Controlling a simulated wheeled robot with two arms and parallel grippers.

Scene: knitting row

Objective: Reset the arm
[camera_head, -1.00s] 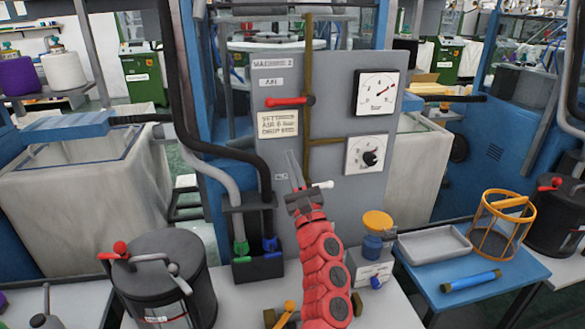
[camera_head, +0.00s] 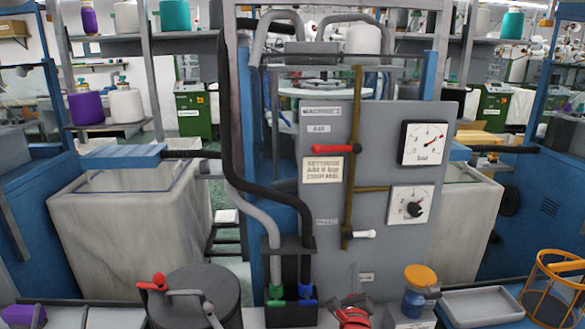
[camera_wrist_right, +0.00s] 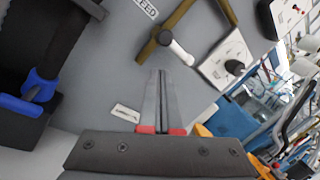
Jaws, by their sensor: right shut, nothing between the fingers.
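My right gripper (camera_wrist_right: 161,73) shows in the right wrist view with its two long grey fingers shut together and nothing between them. Its fingers point towards the grey machine panel (camera_head: 385,170). My left gripper is not in view.
A black holder (camera_head: 290,316) with hoses stands left of my arm.

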